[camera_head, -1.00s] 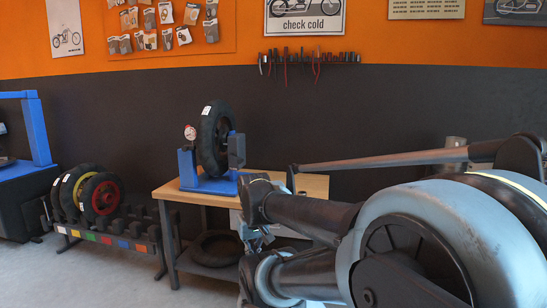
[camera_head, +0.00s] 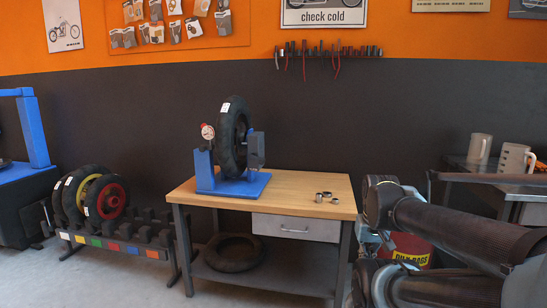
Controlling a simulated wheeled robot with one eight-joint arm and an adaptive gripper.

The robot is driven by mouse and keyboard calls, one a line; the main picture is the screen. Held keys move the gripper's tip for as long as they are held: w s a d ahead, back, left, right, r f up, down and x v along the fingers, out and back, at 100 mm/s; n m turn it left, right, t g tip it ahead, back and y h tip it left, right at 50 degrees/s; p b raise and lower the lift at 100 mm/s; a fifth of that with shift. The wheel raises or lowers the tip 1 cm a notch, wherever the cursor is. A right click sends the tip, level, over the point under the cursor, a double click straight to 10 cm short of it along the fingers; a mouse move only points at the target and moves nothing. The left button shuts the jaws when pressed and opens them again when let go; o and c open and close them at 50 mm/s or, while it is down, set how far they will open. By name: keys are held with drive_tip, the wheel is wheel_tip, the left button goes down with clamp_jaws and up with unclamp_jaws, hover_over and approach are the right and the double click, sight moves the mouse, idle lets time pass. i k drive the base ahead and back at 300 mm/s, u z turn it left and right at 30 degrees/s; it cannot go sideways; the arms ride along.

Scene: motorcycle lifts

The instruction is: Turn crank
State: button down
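No crank can be made out clearly. A blue stand (camera_head: 233,187) on the workbench holds a black tyre (camera_head: 233,137) upright, with a round dial gauge (camera_head: 208,132) on its left post and a dark block (camera_head: 256,149) at its right. My arm reaches in from the right edge, in front of and to the right of the workbench. My gripper (camera_head: 371,242) seems to be the small metal parts below the arm's end, partly hidden by the arm. It is apart from the stand, and its finger opening cannot be made out.
The wooden workbench (camera_head: 290,203) has a drawer, small metal rings (camera_head: 326,196) on top and a tyre (camera_head: 234,252) on its lower shelf. A tyre rack (camera_head: 110,240) and blue lift (camera_head: 35,130) stand left. Cups (camera_head: 480,148) stand on a right-hand bench. Floor shows at lower left.

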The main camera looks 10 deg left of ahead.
sight(261, 160)
drive_tip(key=z, duration=0.1)
drive_tip(key=i, duration=1)
drive_tip(key=u, duration=0.1)
